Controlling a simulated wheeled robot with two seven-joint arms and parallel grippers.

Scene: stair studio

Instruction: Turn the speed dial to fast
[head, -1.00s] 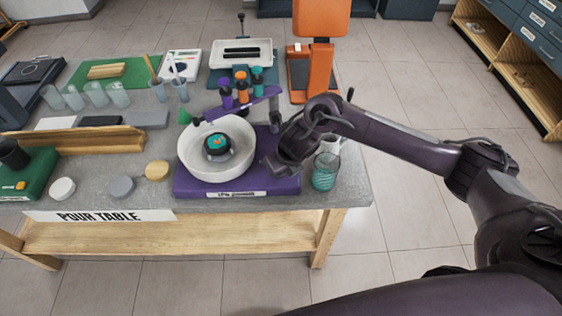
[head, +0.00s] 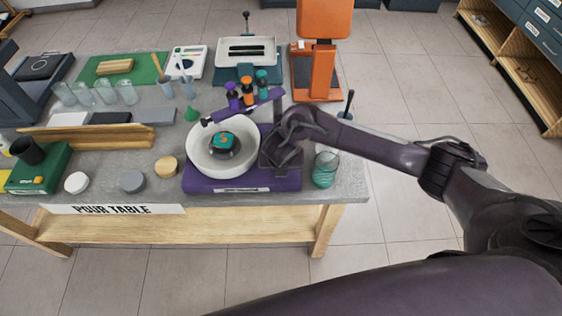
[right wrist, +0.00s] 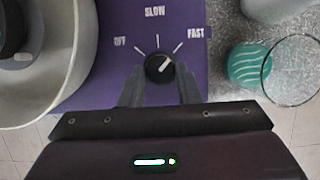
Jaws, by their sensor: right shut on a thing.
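The speed dial (right wrist: 159,67) is a small black knob on the purple spinner base (right wrist: 188,20), which also shows in the head view (head: 200,181). Its white mark points up and right, toward the FAST label; OFF is at the left and SLOW at the top. My right gripper (right wrist: 160,82) has a finger on each side of the dial and is shut on it. In the head view my right gripper (head: 280,158) is at the right end of the base and hides the dial. My left gripper is not in view.
A white bowl (head: 256,157) with a dark round hub (head: 224,155) sits on the base, left of my right gripper. A glass with teal contents (head: 325,170) stands close on the right.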

